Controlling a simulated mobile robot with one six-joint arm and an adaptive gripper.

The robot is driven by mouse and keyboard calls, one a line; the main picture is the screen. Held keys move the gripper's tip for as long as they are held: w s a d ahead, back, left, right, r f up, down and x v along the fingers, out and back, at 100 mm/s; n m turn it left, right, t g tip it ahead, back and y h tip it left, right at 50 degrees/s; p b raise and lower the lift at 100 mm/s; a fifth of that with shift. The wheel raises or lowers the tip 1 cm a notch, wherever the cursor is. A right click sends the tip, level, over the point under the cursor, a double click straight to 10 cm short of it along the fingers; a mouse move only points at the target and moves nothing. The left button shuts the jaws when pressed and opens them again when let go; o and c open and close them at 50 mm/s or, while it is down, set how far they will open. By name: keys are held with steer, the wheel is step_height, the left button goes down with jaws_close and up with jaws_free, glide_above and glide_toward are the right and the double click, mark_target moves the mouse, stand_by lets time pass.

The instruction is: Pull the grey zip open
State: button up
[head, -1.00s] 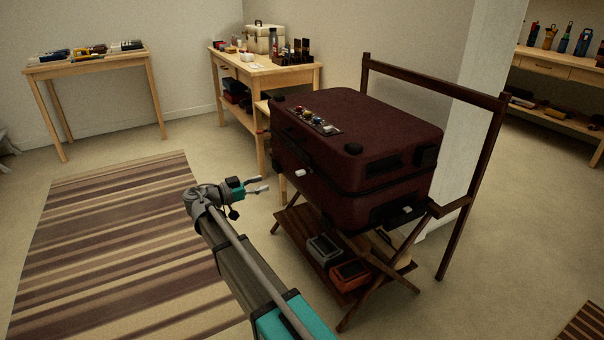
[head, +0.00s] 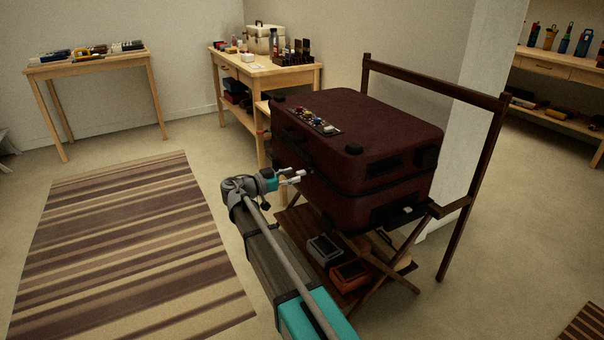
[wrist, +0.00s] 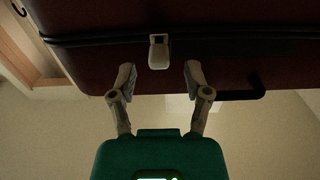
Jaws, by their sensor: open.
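The dark red suitcase (head: 365,125) lies flat and closed on a dark wooden folding stand. A black zip seam (wrist: 235,39) runs around its side. In the wrist view, the light grey zip pull (wrist: 158,52) hangs from this seam, just beyond and between my fingertips. My gripper (wrist: 160,76) is open, with one finger on each side of the pull's line and a gap to both. In the head view, my gripper (head: 294,175) is at the suitcase's near left side, and the pull cannot be told apart from the fingertips.
The stand's shelf holds a grey box (head: 324,247) and an orange box (head: 350,274) below the suitcase. A dark rail (head: 435,80) rises behind it. A wooden workbench (head: 265,72) is close behind on the left. The striped rug (head: 130,250) is clear.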

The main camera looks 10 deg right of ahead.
mark_target(301, 171)
steer(key=shift+x, duration=1.75)
jaws_close()
